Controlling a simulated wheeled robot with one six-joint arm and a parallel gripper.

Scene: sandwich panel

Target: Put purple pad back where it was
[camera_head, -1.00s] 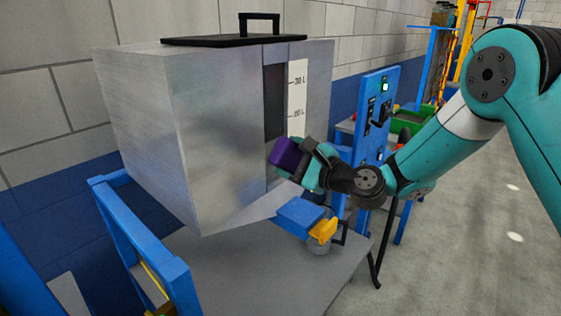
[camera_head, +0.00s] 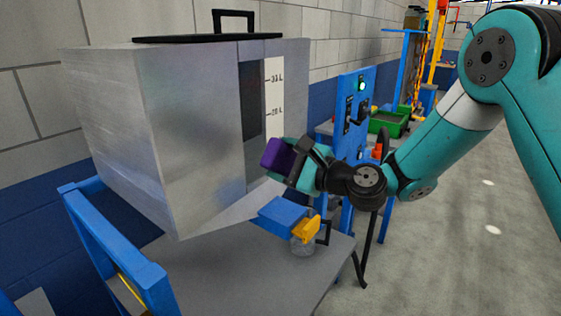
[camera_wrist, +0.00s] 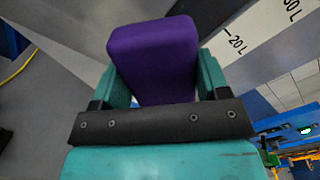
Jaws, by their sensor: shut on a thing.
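The purple pad (camera_head: 279,155) is a small block with rounded edges. My gripper (camera_head: 287,163) is shut on it and holds it in the air in front of the grey metal tank. In the wrist view the pad (camera_wrist: 155,55) sits between the two teal fingers, and its far end sticks out beyond them. The fingers hide parts of its sides. The place the pad came from cannot be made out in these frames.
The grey tank (camera_head: 195,130) with a litre scale (camera_head: 274,95) stands close to my gripper. Below are a blue block with a yellow tap (camera_head: 306,230) and a grey table (camera_head: 240,275). A blue panel (camera_head: 352,120) and green bin (camera_head: 390,123) stand behind. Open floor lies right.

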